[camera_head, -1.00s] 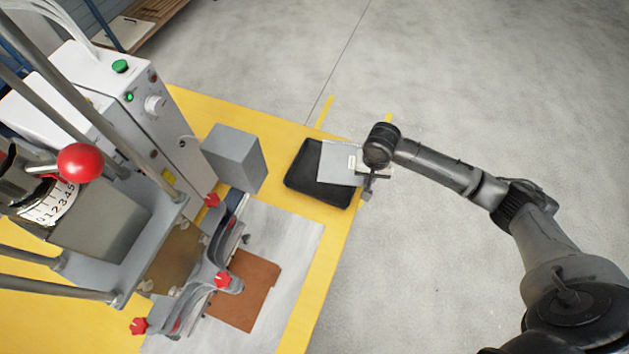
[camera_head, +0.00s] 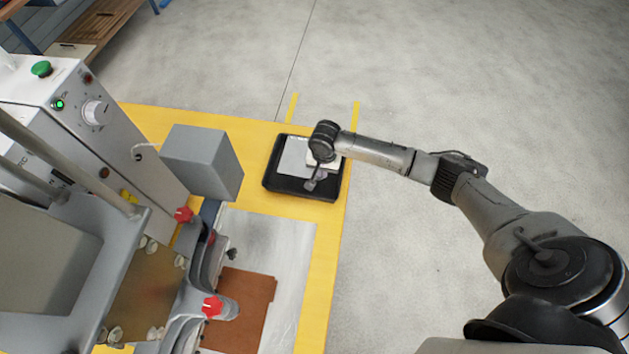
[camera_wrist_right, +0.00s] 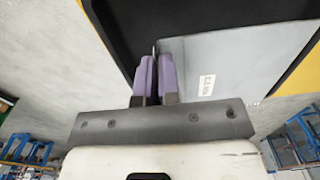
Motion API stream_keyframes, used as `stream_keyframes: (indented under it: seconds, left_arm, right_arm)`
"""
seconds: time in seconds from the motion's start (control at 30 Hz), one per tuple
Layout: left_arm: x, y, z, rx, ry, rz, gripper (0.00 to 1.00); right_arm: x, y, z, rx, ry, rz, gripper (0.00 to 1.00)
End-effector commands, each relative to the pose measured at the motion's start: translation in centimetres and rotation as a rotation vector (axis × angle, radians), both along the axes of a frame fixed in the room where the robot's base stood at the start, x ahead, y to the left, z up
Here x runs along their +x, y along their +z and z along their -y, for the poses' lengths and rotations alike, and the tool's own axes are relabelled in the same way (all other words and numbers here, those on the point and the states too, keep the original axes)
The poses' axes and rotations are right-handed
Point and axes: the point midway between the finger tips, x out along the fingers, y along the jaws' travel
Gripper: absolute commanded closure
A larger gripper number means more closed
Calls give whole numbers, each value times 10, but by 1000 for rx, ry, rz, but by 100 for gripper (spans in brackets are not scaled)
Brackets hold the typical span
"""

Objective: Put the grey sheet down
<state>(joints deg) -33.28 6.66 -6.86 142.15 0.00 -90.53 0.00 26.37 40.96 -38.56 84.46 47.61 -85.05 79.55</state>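The grey sheet (camera_head: 293,158) is a thin flat piece with a small white label, which shows in the right wrist view (camera_wrist_right: 230,70). In the head view it is over the black tray (camera_head: 270,182), within its outline; I cannot tell whether it touches the tray floor. My right gripper (camera_head: 314,180) is over the tray's right part. In the wrist view its purple fingers (camera_wrist_right: 155,75) are close together at the sheet's edge, shut on it. The wrist hides part of the sheet in the head view. My left gripper is not in view.
The yellow table (camera_head: 327,245) ends just right of the tray, with open floor beyond. A grey block (camera_head: 200,163) stands left of the tray. The welding machine (camera_head: 95,135) with red knobs fills the left side. A brown sheet (camera_head: 243,310) lies on a pale mat (camera_head: 285,240).

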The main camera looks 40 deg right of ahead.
Motion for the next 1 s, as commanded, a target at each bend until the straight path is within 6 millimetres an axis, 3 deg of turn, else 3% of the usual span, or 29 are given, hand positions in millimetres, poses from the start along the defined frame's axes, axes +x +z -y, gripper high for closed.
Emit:
stream_keyframes:
  seconds: [0.23, 0.47, 0.73, 1.0]
  left_arm:
    - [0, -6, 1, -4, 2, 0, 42]
    - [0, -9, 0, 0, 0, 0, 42]
    - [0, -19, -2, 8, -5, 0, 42]
    - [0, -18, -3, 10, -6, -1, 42]
  right_arm:
    - [11, -15, -21, 0, 2, 1, 100]
    - [12, -23, -23, -1, 1, 1, 100]
    - [12, -55, -23, -1, 1, 1, 100]
    - [12, -55, -23, -2, 2, 1, 100]
